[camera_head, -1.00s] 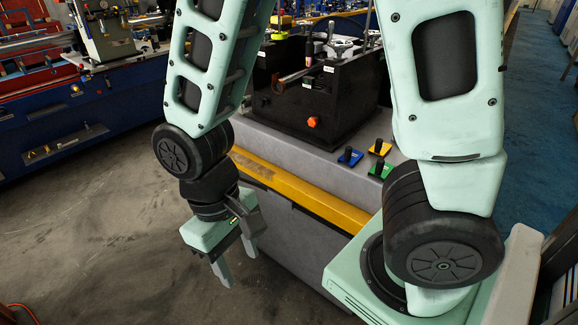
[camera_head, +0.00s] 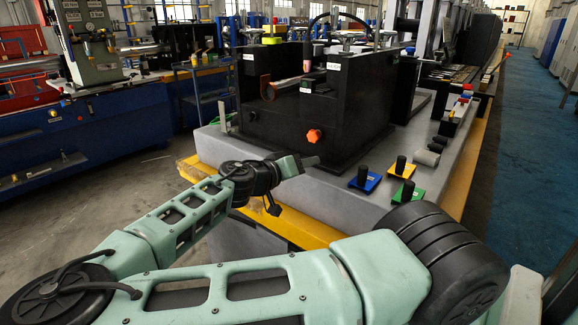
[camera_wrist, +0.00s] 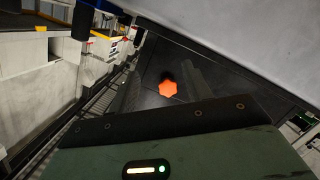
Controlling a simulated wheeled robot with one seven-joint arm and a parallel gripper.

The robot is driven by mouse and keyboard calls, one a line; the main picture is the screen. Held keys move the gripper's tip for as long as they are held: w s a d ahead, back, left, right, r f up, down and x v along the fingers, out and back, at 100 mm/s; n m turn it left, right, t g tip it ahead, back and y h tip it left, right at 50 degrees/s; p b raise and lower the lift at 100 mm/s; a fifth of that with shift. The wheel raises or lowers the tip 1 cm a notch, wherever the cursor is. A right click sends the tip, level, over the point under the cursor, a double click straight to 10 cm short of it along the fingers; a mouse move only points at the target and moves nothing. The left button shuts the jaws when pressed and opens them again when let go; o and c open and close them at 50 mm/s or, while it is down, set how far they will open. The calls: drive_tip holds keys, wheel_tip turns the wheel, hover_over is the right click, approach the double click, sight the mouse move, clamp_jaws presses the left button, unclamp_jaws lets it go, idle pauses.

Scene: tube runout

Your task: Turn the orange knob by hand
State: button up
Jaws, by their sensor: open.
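The orange knob (camera_head: 313,135) sticks out low on the front face of the black machine housing (camera_head: 275,110). It also shows in the wrist view (camera_wrist: 168,89) as an orange lobed knob near the middle, on a dark panel. My gripper (camera_head: 308,162) is in front of the housing, slightly below the knob in the head view. Its jaws are open and hold nothing. In the wrist view the fingers lie on either side of the knob, which appears beyond them; I see no contact.
The grey bench top (camera_head: 335,205) with a yellow edge carries the housing. Blue (camera_head: 364,180), yellow (camera_head: 401,168) and green (camera_head: 408,193) plates with black knobs sit to the right. A blue machine (camera_head: 90,130) stands at the left. The floor between is clear.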

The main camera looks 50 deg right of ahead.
sight(312, 137)
drive_tip(key=w+a+r+t+h, duration=0.1)
drive_tip(key=w+r+t+h, duration=0.1)
drive_tip(key=w+r, duration=0.15)
drive_tip(key=shift+d+r, duration=0.2)
drive_tip(key=shift+d, duration=3.5)
drive_tip(key=c, duration=0.8)
drive_tip(key=shift+r, duration=0.1)
